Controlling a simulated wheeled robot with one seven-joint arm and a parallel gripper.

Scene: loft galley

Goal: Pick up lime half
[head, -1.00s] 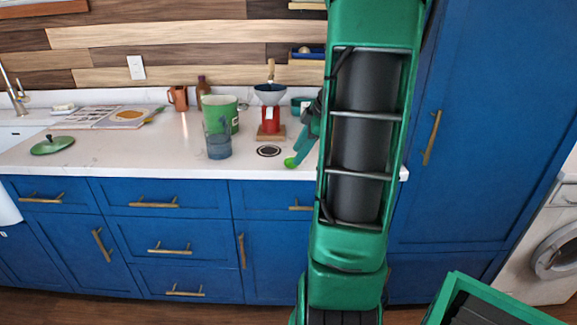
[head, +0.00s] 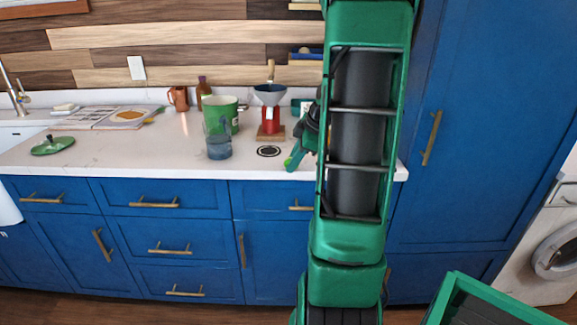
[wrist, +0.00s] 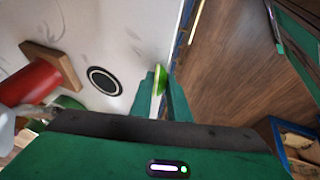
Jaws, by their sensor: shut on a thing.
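The lime half (wrist: 160,78) is a small bright green piece at the front edge of the white counter. In the wrist view it sits between the two green fingers of my gripper (wrist: 158,98), which are shut on it. In the head view my gripper (head: 296,158) is low over the counter's front edge, partly behind my arm. Only a sliver of the lime half (head: 287,161) shows there beside the fingers. I cannot tell whether it still touches the counter.
A dark round disc (head: 269,151) lies just left of the gripper. Behind it stands a red coffee stand with a funnel (head: 270,118) on a wooden base. A blue glass (head: 218,145) and green pot (head: 228,110) stand further left. A green crate (head: 490,300) is at lower right.

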